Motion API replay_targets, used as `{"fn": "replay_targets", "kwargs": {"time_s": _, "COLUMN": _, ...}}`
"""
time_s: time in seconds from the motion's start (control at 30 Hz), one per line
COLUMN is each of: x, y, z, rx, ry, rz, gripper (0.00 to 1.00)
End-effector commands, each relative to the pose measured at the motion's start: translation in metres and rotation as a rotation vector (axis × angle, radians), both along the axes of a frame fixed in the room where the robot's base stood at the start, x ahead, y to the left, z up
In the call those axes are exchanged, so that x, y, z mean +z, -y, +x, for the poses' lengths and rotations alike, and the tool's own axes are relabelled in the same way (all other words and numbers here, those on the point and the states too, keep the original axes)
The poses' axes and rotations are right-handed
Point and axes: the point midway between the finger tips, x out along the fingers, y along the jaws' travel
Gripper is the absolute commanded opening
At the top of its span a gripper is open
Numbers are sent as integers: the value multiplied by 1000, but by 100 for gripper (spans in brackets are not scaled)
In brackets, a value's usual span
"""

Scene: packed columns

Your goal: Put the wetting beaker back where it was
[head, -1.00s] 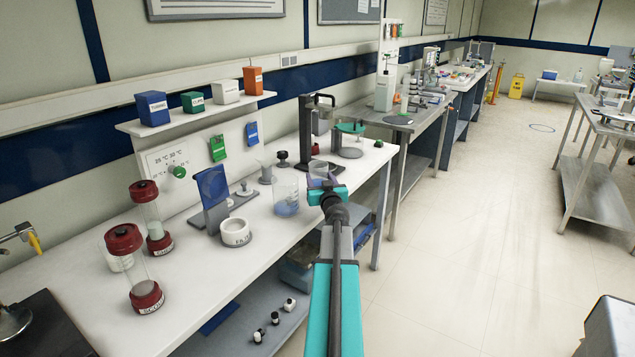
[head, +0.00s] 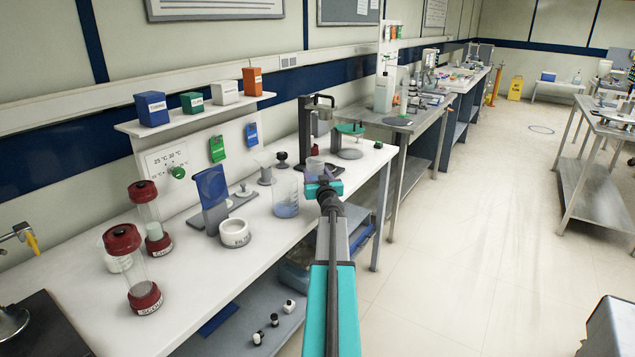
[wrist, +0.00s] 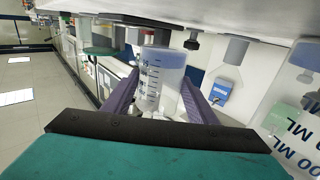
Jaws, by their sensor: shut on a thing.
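My gripper (wrist: 168,101) is shut on a small clear graduated beaker (wrist: 158,80), its purple fingers on either side of it. I take this for the wetting beaker. In the head view the held beaker (head: 314,165) shows just beyond my gripper (head: 318,178), over the right part of the white bench (head: 185,280), near its front edge. The arm hides part of it, and I cannot tell whether its base touches the bench.
A larger beaker with bluish contents (head: 286,196) stands close on the left; its lettering shows in the wrist view (wrist: 300,110). A black stand (head: 306,130) is behind. A white bowl (head: 235,233) and red-capped cylinders (head: 145,297) stand farther left.

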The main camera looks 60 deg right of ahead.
Motion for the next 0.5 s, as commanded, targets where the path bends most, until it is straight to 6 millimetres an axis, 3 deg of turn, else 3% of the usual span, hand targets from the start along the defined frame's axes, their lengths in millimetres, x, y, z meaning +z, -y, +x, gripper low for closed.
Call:
{"fn": "replay_targets", "kwargs": {"time_s": 0.1, "x": -1, "y": 7, "z": 7, "rx": 0, "ry": 0, "rz": 0, "gripper": 26}}
{"fn": "replay_targets", "kwargs": {"time_s": 0.3, "x": -27, "y": 4, "z": 5, "rx": 1, "ry": 1, "rz": 1, "gripper": 26}}
{"fn": "replay_targets", "kwargs": {"time_s": 0.5, "x": -36, "y": 4, "z": 5, "rx": 1, "ry": 1, "rz": 0, "gripper": 26}}
